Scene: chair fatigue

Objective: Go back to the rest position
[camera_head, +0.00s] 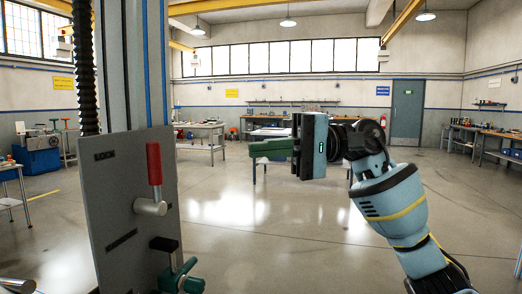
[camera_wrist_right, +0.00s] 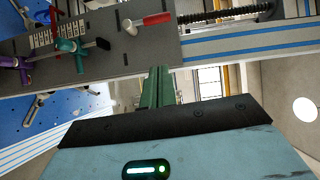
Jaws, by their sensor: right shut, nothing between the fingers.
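My right gripper (camera_head: 256,149) is held up in the middle of the head view, with its green fingers pointing left. The fingers are together and empty, and the right wrist view shows them too (camera_wrist_right: 158,84). To their left, a grey panel (camera_head: 115,215) marked LOCK carries a red-handled lever (camera_head: 154,165) and a green clamp with a black handle (camera_head: 177,268). The gripper appears apart from both. The right wrist view shows the red handle (camera_wrist_right: 157,18) and a teal lever (camera_wrist_right: 80,50) on the panel. My left gripper is not in view.
A tall column with blue stripes (camera_head: 133,70) and a black ribbed rod (camera_head: 86,65) rises at the left. Workbenches (camera_head: 201,127) stand along the far walls, near a grey door (camera_head: 407,110). The floor (camera_head: 300,240) in the middle is clear.

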